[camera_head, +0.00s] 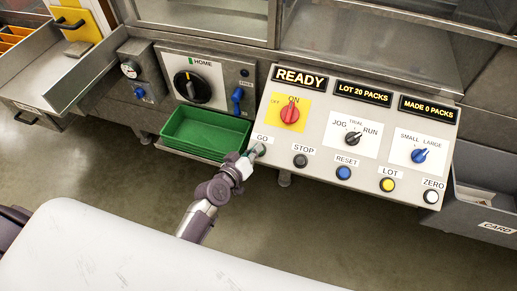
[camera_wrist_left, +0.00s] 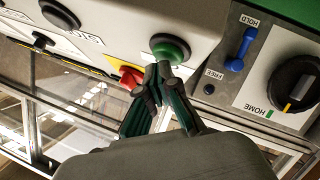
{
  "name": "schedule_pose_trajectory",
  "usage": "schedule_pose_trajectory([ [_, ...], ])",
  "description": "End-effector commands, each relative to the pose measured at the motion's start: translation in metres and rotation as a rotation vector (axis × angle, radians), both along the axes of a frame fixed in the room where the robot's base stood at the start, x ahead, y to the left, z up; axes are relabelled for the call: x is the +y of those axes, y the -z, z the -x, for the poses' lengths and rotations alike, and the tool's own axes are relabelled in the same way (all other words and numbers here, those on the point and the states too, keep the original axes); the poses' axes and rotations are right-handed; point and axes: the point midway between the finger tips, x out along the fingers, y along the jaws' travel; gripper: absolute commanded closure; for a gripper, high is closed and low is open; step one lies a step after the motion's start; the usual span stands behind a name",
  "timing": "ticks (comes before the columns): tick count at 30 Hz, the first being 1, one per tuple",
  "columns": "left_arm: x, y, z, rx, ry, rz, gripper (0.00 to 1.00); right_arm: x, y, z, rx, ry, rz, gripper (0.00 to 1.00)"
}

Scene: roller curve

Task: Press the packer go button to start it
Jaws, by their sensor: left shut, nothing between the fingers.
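The packer's sloped control panel (camera_head: 330,112) shows READY, LOT 20 PACKS and MADE 0 PACKS. The GO label is at its lower left corner, and my left gripper (camera_head: 252,154) is right there, largely hiding the button. In the left wrist view the green go button (camera_wrist_left: 171,48) sits in a dark ring on the panel. My left gripper (camera_wrist_left: 158,70) is shut and empty, its fingertips close at the button's lower edge. I cannot tell whether they touch it. My right gripper is in neither view.
The black stop button (camera_head: 300,160) is just right of GO, with blue reset (camera_head: 343,173), yellow lot (camera_head: 387,185) and white zero (camera_head: 431,196) further right. The red knob (camera_head: 289,114) is above. A green tray (camera_head: 205,133) lies left of the gripper.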

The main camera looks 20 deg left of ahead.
Motion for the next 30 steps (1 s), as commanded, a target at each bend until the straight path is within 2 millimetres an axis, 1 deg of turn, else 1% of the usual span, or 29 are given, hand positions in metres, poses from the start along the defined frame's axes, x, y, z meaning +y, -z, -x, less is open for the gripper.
schedule_pose_trajectory([
  [15, -0.0002, 0.0061, -0.0033, 0.000, 0.000, -0.001, 1.00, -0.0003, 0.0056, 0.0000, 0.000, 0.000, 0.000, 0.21],
  [23, -0.0003, 0.0057, -0.0030, 0.001, 0.001, 0.000, 1.00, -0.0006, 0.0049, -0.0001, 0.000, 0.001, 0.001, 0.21],
  [30, -0.0002, -0.0022, 0.0008, 0.001, 0.001, -0.001, 1.00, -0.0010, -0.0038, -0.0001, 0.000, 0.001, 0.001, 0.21],
])
